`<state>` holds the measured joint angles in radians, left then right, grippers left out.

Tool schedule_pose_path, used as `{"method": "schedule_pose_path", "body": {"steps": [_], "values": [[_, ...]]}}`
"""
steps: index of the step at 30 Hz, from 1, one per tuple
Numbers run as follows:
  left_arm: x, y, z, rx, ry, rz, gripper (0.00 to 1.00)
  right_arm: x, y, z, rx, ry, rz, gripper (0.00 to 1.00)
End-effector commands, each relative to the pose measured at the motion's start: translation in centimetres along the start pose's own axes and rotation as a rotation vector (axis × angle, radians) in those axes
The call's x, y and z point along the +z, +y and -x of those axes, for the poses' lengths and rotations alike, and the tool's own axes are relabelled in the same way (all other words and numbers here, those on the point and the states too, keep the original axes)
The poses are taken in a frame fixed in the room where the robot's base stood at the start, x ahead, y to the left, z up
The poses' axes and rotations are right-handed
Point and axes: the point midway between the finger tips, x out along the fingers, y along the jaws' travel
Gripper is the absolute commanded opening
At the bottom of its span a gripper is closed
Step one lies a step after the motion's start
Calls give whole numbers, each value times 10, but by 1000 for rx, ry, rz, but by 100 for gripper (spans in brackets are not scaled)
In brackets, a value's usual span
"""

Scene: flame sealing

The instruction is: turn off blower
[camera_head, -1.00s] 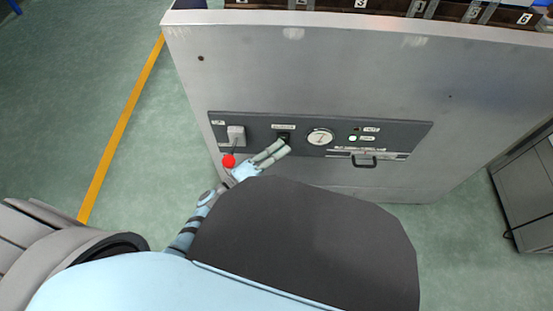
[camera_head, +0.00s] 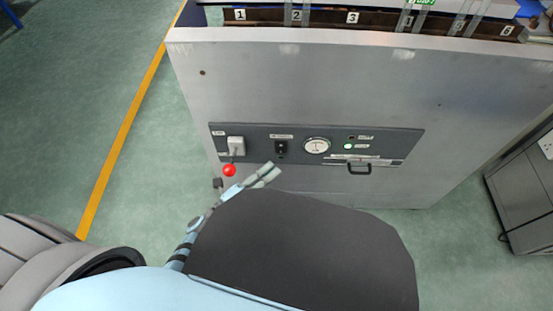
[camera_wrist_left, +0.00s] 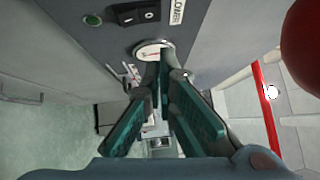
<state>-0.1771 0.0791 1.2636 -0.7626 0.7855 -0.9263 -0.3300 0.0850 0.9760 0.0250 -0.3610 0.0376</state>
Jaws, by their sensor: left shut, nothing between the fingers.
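The blower switch (camera_head: 281,148) is a small black rocker on the dark control panel (camera_head: 300,134) of the grey cabinet. In the left wrist view the black rocker (camera_wrist_left: 136,14) is at the top, beside a partly cut-off "BLOWER" label (camera_wrist_left: 177,10). A small green round lamp (camera_wrist_left: 93,20) lies to its left there. My left gripper (camera_head: 271,172) is shut and empty, just below the switch and apart from it. Its fingers (camera_wrist_left: 162,60) meet in the left wrist view. Which way the rocker is tipped is hard to tell. My right gripper is not in view.
A lever with a red ball knob (camera_head: 229,170) hangs left of the gripper; the ball also looms at the right in the left wrist view (camera_wrist_left: 307,45). A round gauge (camera_head: 317,146), a lit green lamp (camera_head: 348,146) and a black handle (camera_head: 360,169) are right of the switch.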

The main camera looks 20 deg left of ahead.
Motion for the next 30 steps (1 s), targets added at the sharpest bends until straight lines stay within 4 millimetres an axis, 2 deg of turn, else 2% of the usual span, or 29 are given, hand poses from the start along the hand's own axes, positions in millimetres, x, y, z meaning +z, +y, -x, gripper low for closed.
{"method": "schedule_pose_path", "body": {"steps": [6, 12, 30], "values": [[-2, -10, 46, 1, 13, 1, 0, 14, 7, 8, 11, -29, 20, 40], [-2, -13, 69, -2, 13, 1, 0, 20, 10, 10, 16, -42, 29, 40], [-1, -13, 74, -2, 9, 2, 0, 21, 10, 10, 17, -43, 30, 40]]}}
